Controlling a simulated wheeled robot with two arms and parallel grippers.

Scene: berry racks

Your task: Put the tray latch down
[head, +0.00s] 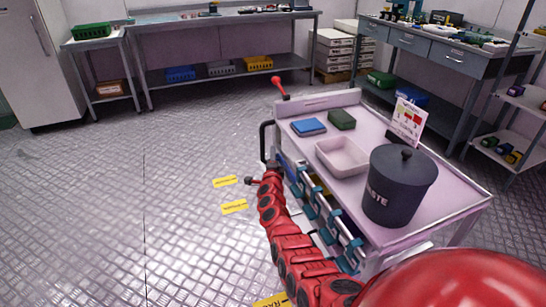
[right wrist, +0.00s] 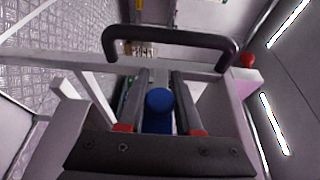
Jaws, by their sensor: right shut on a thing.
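My right arm reaches along the left side of the pink-topped cart (head: 345,200) in the head view, to a spot below its black handle (head: 265,140). In the right wrist view my right gripper (right wrist: 161,88) is shut on a blue round-ended knob (right wrist: 158,108), between its two grey fingers. I cannot tell for certain that this knob is the tray latch. The black handle (right wrist: 172,32) arches just beyond the fingers. A red ball-tipped lever (head: 279,87) stands at the cart's far left corner. My left gripper is out of view.
On the cart are a black waste bin (head: 399,188), a pale tray (head: 342,156), a blue box (head: 308,127), a green box (head: 341,120) and a sign (head: 408,118). Teal brackets (head: 325,209) line its near side. The floor to the left is open; benches stand behind.

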